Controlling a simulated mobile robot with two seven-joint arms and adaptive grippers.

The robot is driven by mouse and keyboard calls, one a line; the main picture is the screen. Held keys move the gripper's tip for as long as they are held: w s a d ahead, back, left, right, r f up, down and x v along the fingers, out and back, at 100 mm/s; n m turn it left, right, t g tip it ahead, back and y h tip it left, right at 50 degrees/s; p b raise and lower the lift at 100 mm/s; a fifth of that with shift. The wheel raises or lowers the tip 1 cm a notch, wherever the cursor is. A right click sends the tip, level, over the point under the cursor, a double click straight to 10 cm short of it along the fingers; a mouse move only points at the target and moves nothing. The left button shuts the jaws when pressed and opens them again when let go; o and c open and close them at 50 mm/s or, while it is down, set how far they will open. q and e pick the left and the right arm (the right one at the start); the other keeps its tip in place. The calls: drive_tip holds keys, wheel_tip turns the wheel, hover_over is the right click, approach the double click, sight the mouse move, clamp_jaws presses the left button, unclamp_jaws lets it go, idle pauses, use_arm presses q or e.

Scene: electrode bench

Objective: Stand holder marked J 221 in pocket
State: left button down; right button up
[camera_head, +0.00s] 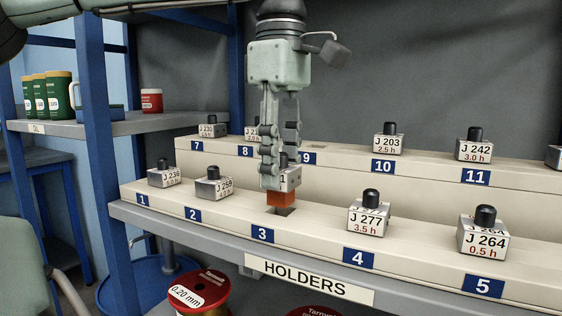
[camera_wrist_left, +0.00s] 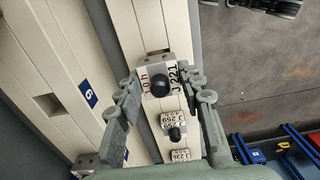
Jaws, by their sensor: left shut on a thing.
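The holder marked J 221 (camera_wrist_left: 155,79) is a pale block with a black knob; its label reads J 221 in the left wrist view. My left gripper (camera_head: 280,168) is shut on it, one finger on each side. In the head view, the fingers hide most of the holder (camera_head: 290,181), and its orange-red lower part (camera_head: 281,198) shows below them. It is upright, right over the dark opening of pocket 3 (camera_head: 285,211). I cannot tell whether its bottom edge is just above the opening or at its rim. My right gripper is not in view.
Holder J 277 (camera_head: 369,215) stands at place 4, J 264 (camera_head: 483,236) at 5, and J 259 (camera_head: 213,186) at 2. On the back row, J 203 (camera_head: 388,144) stands at 10; place 9 (camera_head: 318,147) shows an empty opening. Red spools (camera_head: 202,294) lie below.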

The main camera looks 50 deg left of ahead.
use_arm(q)
drive_tip(key=shift+f, duration=0.1)
idle(0.4)
drive_tip(key=shift+f+b, duration=0.7)
drive_tip(key=shift+f, duration=0.85)
drive_tip(key=c, duration=0.9)
unclamp_jaws()
